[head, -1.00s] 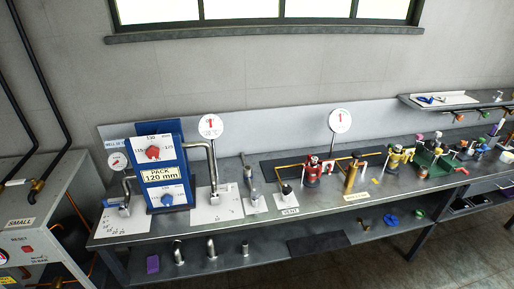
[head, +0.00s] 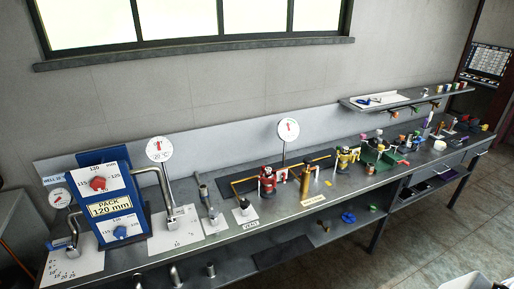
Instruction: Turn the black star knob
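A small black knob (head: 244,203) sits on a white plate near the front of the bench, above a label that seems to read VENT (head: 250,225). It is too small to tell whether it is star-shaped. Neither of my grippers shows in the head view, and nothing is touching the knob.
A long grey metal bench (head: 200,250) runs along the wall. A blue panel (head: 128,195) marked PACK 120 mm stands left of the knob. Open floor (head: 430,240) lies at the right front.

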